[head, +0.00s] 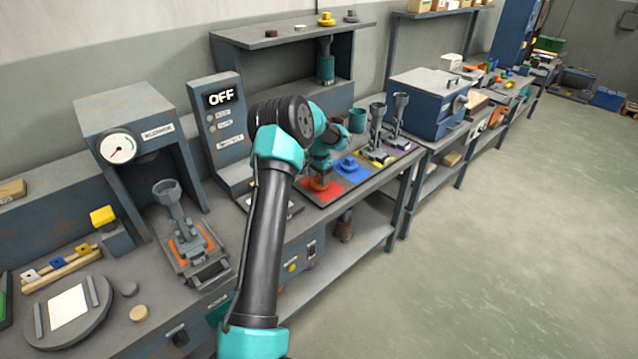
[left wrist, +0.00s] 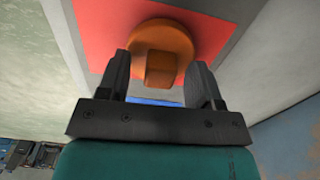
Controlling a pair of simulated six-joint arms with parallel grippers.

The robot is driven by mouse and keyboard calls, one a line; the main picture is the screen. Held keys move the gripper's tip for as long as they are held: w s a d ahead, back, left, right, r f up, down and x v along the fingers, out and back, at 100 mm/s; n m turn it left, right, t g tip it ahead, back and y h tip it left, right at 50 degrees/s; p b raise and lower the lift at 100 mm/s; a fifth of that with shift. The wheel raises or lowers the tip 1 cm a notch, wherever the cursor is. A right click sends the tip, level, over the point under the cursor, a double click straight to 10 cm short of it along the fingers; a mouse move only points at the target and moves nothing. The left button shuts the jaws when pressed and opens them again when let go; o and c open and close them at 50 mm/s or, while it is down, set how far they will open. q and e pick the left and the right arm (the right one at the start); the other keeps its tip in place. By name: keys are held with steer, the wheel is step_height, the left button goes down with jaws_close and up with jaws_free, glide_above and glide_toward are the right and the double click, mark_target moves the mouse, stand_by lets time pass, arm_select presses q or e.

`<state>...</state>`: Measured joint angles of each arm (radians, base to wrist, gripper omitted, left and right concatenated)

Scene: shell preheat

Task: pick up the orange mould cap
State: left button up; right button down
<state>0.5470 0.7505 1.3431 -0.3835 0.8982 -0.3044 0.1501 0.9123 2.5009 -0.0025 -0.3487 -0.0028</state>
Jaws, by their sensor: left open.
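The orange mould cap (left wrist: 163,50) sits on a red square (left wrist: 100,30) in the left wrist view, a round disc with a raised block-like knob. In the head view the cap (head: 319,184) shows partly under my gripper, on the red square (head: 313,197). My left gripper (left wrist: 162,75) is open, with one finger on each side of the cap's knob. In the head view my left gripper (head: 321,172) points down over the cap. My right gripper is in neither view.
A blue cap (head: 349,165) lies on a blue square right beside the red one. Grey ladle-like tools (head: 378,130) stand further right, near a teal cup (head: 358,119). A grey control box reading OFF (head: 217,130) stands behind my arm. The bench's front edge is close.

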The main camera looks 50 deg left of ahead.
arm_select(q)
steer(key=shift+f, duration=0.2)
stand_by(0.3)
steer(key=c, duration=1)
